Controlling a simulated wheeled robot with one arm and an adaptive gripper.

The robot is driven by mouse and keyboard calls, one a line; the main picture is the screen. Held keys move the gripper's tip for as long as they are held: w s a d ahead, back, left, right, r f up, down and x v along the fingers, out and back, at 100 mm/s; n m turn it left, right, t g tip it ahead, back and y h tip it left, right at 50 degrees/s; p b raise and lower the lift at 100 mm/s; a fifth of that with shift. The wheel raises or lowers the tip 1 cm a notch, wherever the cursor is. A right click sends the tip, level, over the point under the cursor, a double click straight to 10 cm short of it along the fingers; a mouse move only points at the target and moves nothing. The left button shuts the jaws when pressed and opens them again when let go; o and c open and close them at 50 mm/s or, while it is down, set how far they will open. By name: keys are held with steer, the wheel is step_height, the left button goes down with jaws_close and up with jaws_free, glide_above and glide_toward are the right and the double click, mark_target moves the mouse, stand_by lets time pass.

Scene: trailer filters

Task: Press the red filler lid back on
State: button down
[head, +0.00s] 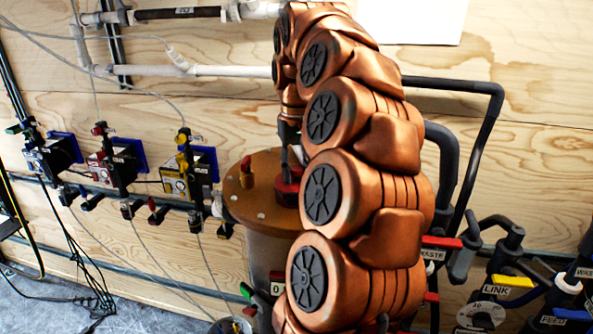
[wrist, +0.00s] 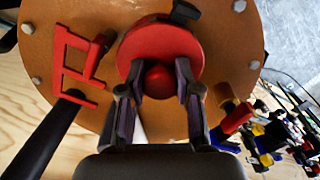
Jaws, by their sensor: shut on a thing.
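The red filler lid (wrist: 160,45) is a round disc with a round red knob (wrist: 158,80), over the tan top of the tank (wrist: 60,25). In the head view the red lid (head: 287,190) is at the tank top (head: 246,205), partly hidden by my arm. My gripper (wrist: 156,90) is shut on the knob, one finger on each side. In the head view my gripper (head: 291,150) comes down from above and is mostly hidden behind my arm. I cannot tell whether the lid is fully seated or slightly raised.
A red bracket (wrist: 75,68) and a dark pipe (wrist: 45,135) are left of the lid in the wrist view. A yellow-and-red fitting (head: 247,170) stands on the tank top. Several valves (head: 185,170) line the wall at left, and labelled pipes (head: 500,285) crowd the right.

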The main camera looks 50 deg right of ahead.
stand_by(0.8)
steer(key=c, duration=0.7)
jaws_free()
steer(key=o, duration=0.5)
steer(key=shift+c, duration=0.2)
steer(key=shift+r, duration=0.15)
steer(key=shift+r+p, duration=1.55)
steer(key=shift+r, duration=1.8)
